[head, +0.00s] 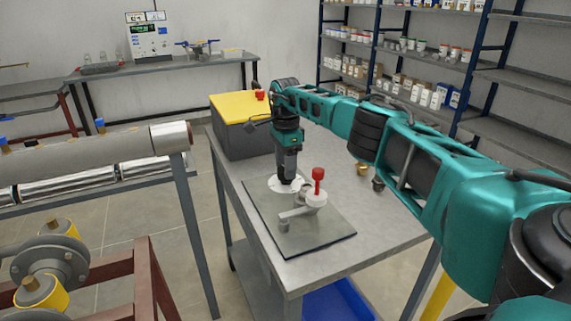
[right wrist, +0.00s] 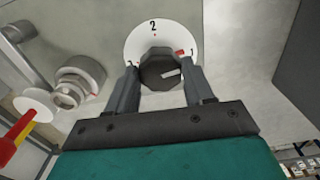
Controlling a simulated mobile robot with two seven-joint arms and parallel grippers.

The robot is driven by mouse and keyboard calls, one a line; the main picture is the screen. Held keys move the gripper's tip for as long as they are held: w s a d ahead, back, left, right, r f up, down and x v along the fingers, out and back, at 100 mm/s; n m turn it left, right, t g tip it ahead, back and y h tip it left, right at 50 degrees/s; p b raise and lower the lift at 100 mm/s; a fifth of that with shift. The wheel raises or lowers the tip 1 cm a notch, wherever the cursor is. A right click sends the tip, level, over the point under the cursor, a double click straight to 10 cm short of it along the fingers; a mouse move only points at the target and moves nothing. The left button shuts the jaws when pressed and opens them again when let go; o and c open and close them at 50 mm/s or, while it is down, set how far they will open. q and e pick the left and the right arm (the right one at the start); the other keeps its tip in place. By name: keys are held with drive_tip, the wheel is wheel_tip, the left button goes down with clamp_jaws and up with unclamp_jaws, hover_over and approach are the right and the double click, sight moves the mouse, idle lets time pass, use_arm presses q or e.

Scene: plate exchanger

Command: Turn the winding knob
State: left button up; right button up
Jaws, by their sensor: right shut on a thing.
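The winding knob (right wrist: 158,66) is dark and faceted with a white pointer line. It sits on a white round dial (right wrist: 150,38) marked "2" at the top, "1" at the right and a partly hidden figure at the left. A small red mark lies near the "1". The pointer line points to the right of the picture. My right gripper (right wrist: 158,82) is shut on the knob, one finger on each side. In the head view my right gripper (head: 287,178) points down onto the dial (head: 275,187) and hides the knob. My left gripper is not in view.
A dark flat plate (head: 335,232) lies on the grey table (head: 385,215). It bears a metal fitting with a red handle (head: 318,174) close to the right of my gripper. A yellow-topped box (head: 238,107) stands behind. Brass fittings (head: 362,169) stand on the table at right.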

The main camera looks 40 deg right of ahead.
drive_tip(key=n, duration=0.3)
drive_tip(key=shift+r+n, duration=0.1)
drive_tip(key=shift+n, duration=0.3)
drive_tip(key=n, duration=0.4)
drive_tip(key=shift+n, duration=0.3)
drive_tip(key=n, duration=0.4)
drive_tip(key=shift+s, duration=0.1)
drive_tip(key=shift+n+b, duration=0.3)
drive_tip(key=shift+n, duration=1.3)
drive_tip(key=o, duration=1)
drive_tip(key=shift+o, duration=0.2)
wheel_tip(320, 180, up, 13)
drive_tip(key=p, duration=0.1)
